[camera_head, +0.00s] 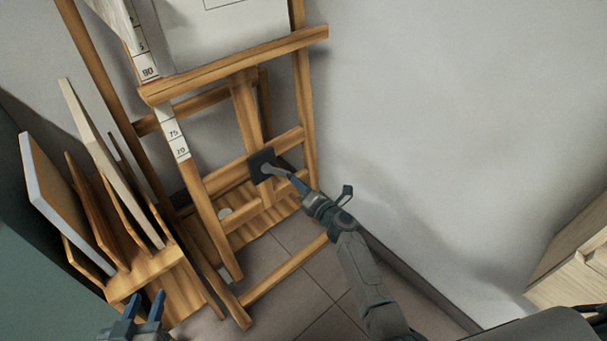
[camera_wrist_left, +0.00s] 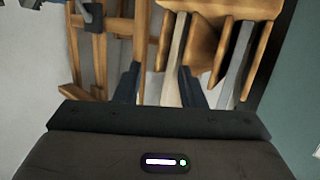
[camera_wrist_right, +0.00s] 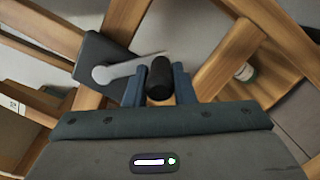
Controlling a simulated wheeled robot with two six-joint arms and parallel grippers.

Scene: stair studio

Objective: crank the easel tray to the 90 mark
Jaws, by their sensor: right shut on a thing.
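The wooden easel's tray (camera_head: 235,63) is a crossbar holding a white canvas (camera_head: 225,35). A white scale strip (camera_head: 173,133) runs up the left post; the 80 label shows just above the tray's left end, with 75 and 70 below. The crank has a dark housing (camera_head: 257,158) on the lower frame, a grey arm (camera_wrist_right: 125,67) and a black knob (camera_wrist_right: 159,74). My right gripper (camera_head: 293,181) is shut on the knob, its fingers on either side in the right wrist view. My left gripper (camera_head: 145,306) is open and empty at lower left, away from the easel.
A wooden rack (camera_head: 150,272) with several upright boards stands left of the easel, close to my left gripper. A light wooden cabinet (camera_head: 570,262) is at the right. The wall right of the easel is bare.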

